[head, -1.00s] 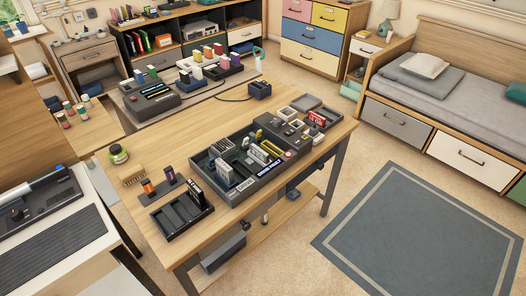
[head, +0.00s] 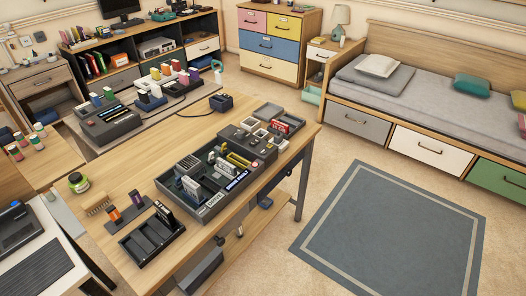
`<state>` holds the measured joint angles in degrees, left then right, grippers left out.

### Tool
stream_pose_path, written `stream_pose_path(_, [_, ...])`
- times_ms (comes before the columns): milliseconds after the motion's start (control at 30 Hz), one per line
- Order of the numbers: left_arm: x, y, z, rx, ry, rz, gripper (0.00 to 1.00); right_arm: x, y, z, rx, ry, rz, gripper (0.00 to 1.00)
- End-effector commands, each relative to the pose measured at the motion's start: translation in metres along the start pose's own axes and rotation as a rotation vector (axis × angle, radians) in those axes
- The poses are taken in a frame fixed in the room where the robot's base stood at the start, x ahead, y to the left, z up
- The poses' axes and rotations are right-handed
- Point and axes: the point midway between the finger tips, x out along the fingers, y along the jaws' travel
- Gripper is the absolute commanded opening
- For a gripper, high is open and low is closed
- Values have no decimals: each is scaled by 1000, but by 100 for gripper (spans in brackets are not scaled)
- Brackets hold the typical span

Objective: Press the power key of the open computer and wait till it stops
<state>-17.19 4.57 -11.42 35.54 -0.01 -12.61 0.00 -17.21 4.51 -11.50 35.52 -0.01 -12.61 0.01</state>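A dark grey open case (head: 258,171), which looks like the open computer, lies on the wooden table (head: 128,178). Its compartments hold upright cards and modules, with a yellow piece (head: 238,160) near the middle. I cannot surely make out the power key or whether the computer is running. Neither of my grippers is in view.
A second table behind holds a dark device (head: 107,125). A rug (head: 390,225) lies on clear floor at right.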

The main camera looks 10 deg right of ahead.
Motion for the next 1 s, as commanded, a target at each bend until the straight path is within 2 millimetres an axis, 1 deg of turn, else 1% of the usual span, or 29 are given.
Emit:
stream_pose_path(33, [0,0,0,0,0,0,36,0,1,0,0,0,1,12])
stream_pose_path(100, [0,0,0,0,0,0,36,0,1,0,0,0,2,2])
stream_pose_path(133, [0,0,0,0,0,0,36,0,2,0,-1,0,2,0])
stream_pose_path(1000, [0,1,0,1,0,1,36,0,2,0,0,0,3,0])
